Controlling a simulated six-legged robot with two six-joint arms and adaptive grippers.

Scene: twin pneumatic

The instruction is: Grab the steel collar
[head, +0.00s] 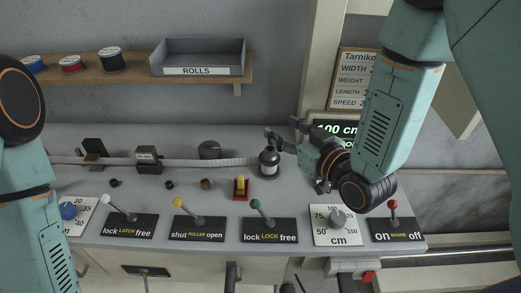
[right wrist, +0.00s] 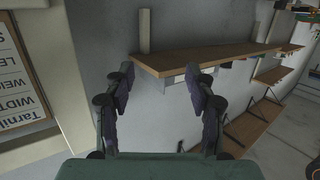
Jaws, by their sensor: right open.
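A short dark grey cylinder with a paler band (head: 268,163) stands at the right end of a pale hose (head: 215,162) on the console. It may be the steel collar, but I cannot tell for certain. My right gripper (head: 284,129) is open and empty, just above and to the right of this cylinder. In the right wrist view its two fingers (right wrist: 163,85) are spread with nothing between them, and no collar shows there. My left arm enters at the left edge of the head view; its gripper is out of view.
The console front has several levers, including a green-knobbed one (head: 261,212) and a red-knobbed one (head: 393,215), and a cm dial (head: 338,217). A yellow-and-red switch (head: 241,187) sits near the cylinder. A rolls tray (head: 199,62) rests on the wall shelf. Wooden shelves (right wrist: 200,57) show in the wrist view.

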